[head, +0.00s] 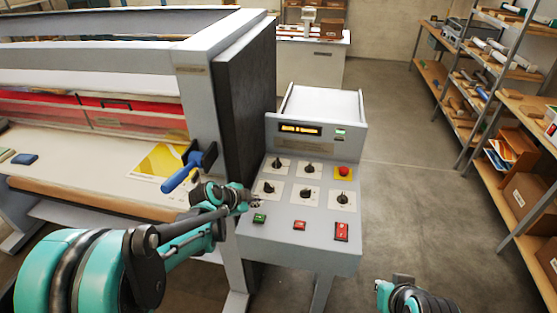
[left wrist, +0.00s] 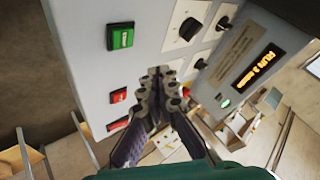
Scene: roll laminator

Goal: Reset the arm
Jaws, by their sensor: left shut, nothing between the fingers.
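My left gripper (head: 256,200) is shut and empty. It is in front of the left side of the control panel (head: 330,258), near the lower left knob (head: 268,187) and above the green button (head: 259,218). In the left wrist view its closed fingertips (left wrist: 157,76) overlap the panel face, with the green button (left wrist: 121,38) to their left and a black knob (left wrist: 189,28) above right. Whether the fingertips touch the panel cannot be told. Part of my right arm shows at the bottom right of the head view; its fingers are not visible.
The laminator's blue-handled lever (head: 188,171) is close to my left wrist. A dark side panel (head: 245,95) stands behind. The panel carries a lit display (head: 300,129) and a red emergency button (head: 344,170). Shelves (head: 490,95) line the right; the floor between is clear.

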